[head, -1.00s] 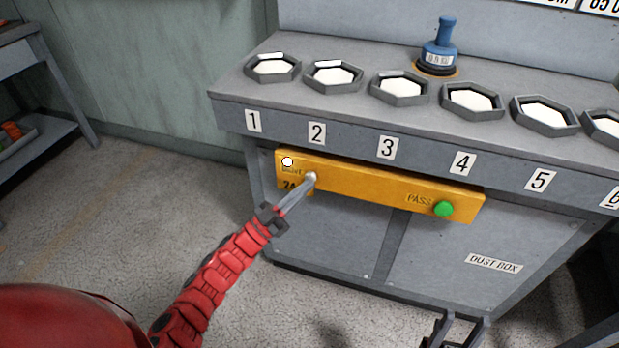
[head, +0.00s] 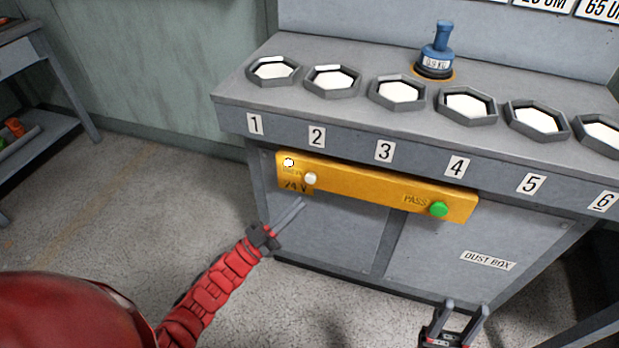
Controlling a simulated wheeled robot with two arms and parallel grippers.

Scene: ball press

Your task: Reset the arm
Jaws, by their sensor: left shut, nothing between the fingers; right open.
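My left gripper (head: 298,209) is at the end of the red arm that comes in from the lower left. Its thin grey fingers are shut with nothing between them. The tips are below and apart from the white button (head: 310,178) on the yellow panel (head: 368,188). My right gripper (head: 466,310) shows at the bottom edge, right of centre. Its two dark fingers are spread apart and empty, in front of the bench's lower front. The rest of my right arm is mostly out of frame.
The grey bench (head: 232,92) carries several hexagonal trays with white contents above labels 1 to 6. A blue-handled weight (head: 436,50) stands behind them. A green button (head: 438,209) is beside PASS. A shelf (head: 40,125) stands far left; the floor between is clear.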

